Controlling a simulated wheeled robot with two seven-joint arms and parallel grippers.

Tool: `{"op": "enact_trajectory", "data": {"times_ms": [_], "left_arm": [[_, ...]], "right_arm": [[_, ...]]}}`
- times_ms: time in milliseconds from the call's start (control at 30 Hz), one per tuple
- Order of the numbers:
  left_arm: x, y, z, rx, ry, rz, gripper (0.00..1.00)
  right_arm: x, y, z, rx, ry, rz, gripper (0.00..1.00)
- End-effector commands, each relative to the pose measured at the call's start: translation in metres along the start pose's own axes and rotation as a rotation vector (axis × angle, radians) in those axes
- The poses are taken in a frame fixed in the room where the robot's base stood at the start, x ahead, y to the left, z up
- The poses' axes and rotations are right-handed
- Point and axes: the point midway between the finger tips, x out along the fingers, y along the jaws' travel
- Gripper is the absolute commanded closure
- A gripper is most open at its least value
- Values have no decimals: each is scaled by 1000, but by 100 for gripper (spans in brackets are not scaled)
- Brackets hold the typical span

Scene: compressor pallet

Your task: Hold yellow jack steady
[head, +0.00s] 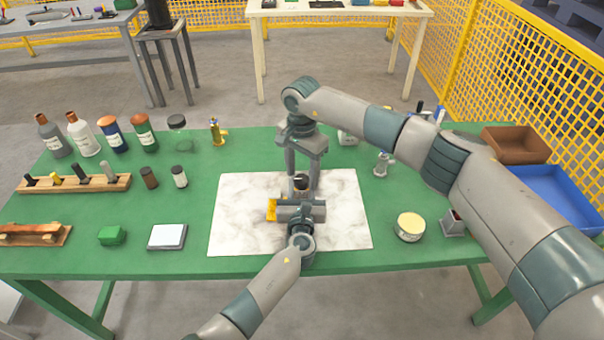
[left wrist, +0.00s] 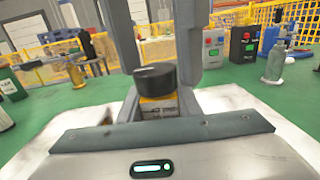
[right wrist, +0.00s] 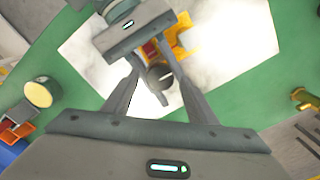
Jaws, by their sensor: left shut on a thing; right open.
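The yellow jack (head: 271,210) stands on the white marbled sheet in the middle of the green table, mostly hidden by my left gripper in the head view. Its dark round top (head: 301,182) shows just beyond that gripper. In the left wrist view the yellow body (left wrist: 158,106) with a label sits between the fingers of my left gripper (left wrist: 160,106), which is shut on it. My right gripper (right wrist: 163,98) points down from above, open, with its fingers on either side of the dark top (right wrist: 160,77). I cannot tell whether they touch it.
The marbled sheet (head: 240,225) is otherwise clear. Several bottles, a rack (head: 75,183), a green block (head: 112,235) and a white-topped pad (head: 167,236) are left. A round tin (head: 409,226), brown tray (head: 514,143) and blue tray (head: 560,190) are right.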

Motion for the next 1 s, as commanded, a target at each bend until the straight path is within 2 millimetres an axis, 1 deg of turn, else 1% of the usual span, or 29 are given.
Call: {"op": "enact_trajectory", "data": {"times_ms": [100, 367, 467, 500, 533, 567, 833, 1000], "left_arm": [[0, 0, -1, 0, 1, 0, 100], [0, 0, -1, 0, 1, 0, 100], [0, 0, -1, 0, 1, 0, 100], [0, 0, -1, 0, 1, 0, 100], [0, 0, -1, 0, 1, 0, 100], [0, 0, -1, 0, 1, 0, 100], [0, 0, -1, 0, 1, 0, 100], [0, 0, -1, 0, 1, 0, 100]], "right_arm": [[5, 0, 0, 0, -1, 0, 48], [5, 0, 0, 0, 0, 0, 48], [5, 0, 0, 0, 0, 0, 69], [5, 0, 0, 0, 0, 0, 79], [5, 0, 0, 0, 0, 0, 86], [5, 0, 0, 0, 0, 0, 89], [5, 0, 0, 12, 0, -1, 89], [4, 0, 0, 54, 1, -1, 89]]}}
